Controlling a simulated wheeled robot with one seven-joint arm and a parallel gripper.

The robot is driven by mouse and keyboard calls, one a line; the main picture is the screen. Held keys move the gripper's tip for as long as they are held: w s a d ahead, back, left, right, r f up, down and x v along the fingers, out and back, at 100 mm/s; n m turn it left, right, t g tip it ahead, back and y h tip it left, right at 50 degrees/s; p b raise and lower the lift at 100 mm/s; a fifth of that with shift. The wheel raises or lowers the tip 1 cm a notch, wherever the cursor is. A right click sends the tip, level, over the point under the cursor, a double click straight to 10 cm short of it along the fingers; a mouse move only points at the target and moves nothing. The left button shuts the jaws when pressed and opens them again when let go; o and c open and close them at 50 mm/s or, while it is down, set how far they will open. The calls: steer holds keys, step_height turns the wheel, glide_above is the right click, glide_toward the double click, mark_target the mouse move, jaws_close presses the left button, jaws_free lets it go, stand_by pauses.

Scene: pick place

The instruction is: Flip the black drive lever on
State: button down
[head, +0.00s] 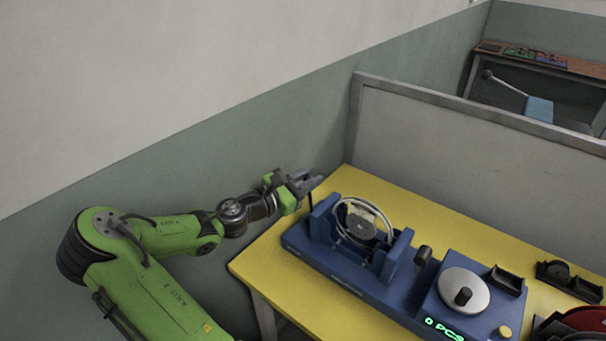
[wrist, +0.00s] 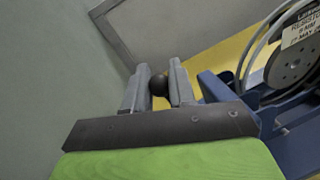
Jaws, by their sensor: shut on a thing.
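The black drive lever (head: 310,201) shows as a thin dark rod at the left end of the blue machine (head: 345,266). My gripper (head: 306,184) is at the top of this lever, above the table's far left part. In the wrist view, the lever's round black knob (wrist: 158,85) sits between the two grey fingers of my gripper (wrist: 158,76), which is shut on it. The rod below the knob is hidden in the wrist view. The machine's reel (wrist: 289,66) is to the right of the fingers.
The machine stands on a yellow table (head: 446,234) against a grey partition (head: 455,147). A round silver plate (head: 464,283) and a counter display (head: 443,329) are at its right. A black holder (head: 568,280) stands farther right. A wall (head: 200,170) is behind my arm.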

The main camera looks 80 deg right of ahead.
steer(key=shift+s+a+f+m+y, duration=0.15)
steer(key=shift+s+a+m, duration=0.15)
steer(key=shift+s+m, duration=0.4)
steer(key=shift+s+a+r+m+y, duration=0.15)
steer(key=shift+s+a+m, duration=0.15)
steer(key=shift+s+m, duration=0.35)
steer(key=shift+f, duration=0.1)
steer(key=c, duration=1)
jaws_free()
steer(key=shift+s, duration=0.1)
steer(key=shift+o, duration=0.2)
steer(key=shift+a, duration=0.1)
steer(key=p+v, duration=0.3)
steer(key=v, duration=1.2)
steer(key=shift+a+p, duration=0.3)
steer(key=shift+a, duration=0.1)
